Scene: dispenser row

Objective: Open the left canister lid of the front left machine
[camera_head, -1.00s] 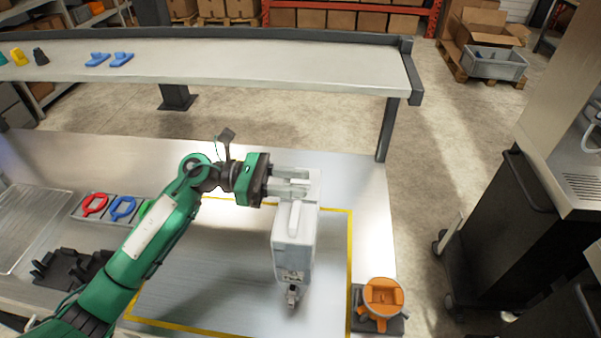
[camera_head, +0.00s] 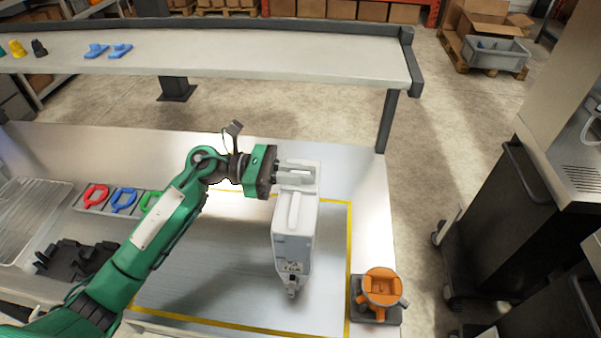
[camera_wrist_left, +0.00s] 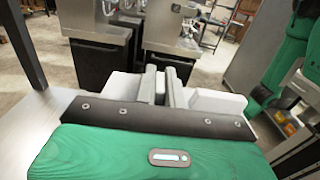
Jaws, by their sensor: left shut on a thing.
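A white canister (camera_head: 292,246) with a raised handle on top and a small nozzle at its near end is over the steel table, in the middle of the head view. My left gripper (camera_head: 297,176) is shut at the far end of its top. The fingers cover the gripped part, so I cannot tell whether they hold the lid or the body. In the left wrist view the left gripper's fingers (camera_wrist_left: 165,88) are close together, with white surfaces beside them. Dispensing machines (camera_wrist_left: 187,32) on dark cabinets stand beyond.
A yellow line (camera_head: 349,250) frames part of the table. An orange fixture (camera_head: 381,287) stands on the right edge. A raised shelf (camera_head: 250,62) spans the back. A dark cabinet (camera_head: 500,220) stands right.

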